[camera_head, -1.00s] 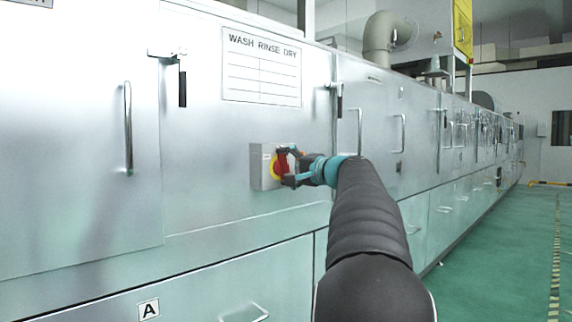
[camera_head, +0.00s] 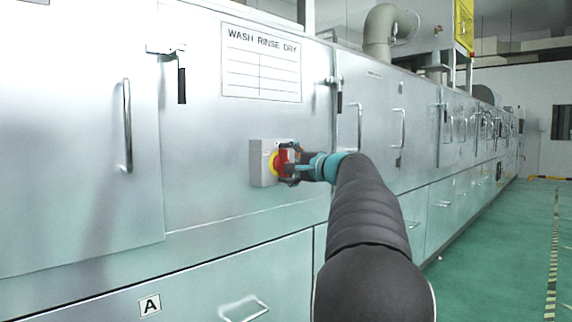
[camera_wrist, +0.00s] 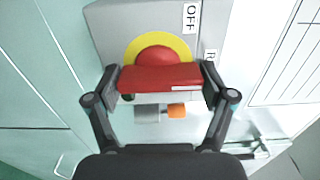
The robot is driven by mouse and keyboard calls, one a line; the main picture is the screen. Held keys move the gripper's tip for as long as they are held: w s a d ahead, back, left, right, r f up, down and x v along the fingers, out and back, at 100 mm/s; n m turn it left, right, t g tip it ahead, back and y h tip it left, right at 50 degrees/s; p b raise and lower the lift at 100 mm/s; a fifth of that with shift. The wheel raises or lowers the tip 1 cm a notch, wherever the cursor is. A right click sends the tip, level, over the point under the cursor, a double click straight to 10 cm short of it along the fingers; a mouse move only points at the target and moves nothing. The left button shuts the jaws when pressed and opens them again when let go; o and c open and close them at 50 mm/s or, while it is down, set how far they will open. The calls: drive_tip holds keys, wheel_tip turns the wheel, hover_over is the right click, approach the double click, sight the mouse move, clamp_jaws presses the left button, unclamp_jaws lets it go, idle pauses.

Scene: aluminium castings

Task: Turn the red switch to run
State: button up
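The red switch (camera_head: 286,157) sits on a yellow disc on a grey box (camera_head: 257,165) fixed to the metal cabinet front. In the wrist view the red handle (camera_wrist: 160,78) lies level across the picture. An OFF label (camera_wrist: 192,16) is at the upper right of the yellow disc (camera_wrist: 181,46). A second label (camera_wrist: 210,57), showing an R and partly hidden, is by the handle's right end. My gripper (camera_wrist: 161,82) has one finger at each end of the handle and appears closed on it; it also shows at the box in the head view (camera_head: 289,167).
A WASH RINSE DRY sheet (camera_head: 262,65) is above the box. Door handles (camera_head: 127,125) and latches (camera_head: 182,80) stick out from the cabinet. A small orange part (camera_wrist: 176,110) shows below the handle in the wrist view. Green floor (camera_head: 500,240) is clear at the right.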

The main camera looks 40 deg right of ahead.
drive_tip(key=shift+o, duration=0.9)
drive_tip(key=s+d, duration=0.1)
drive_tip(key=s, duration=1.1)
drive_tip(key=shift+a, duration=0.1)
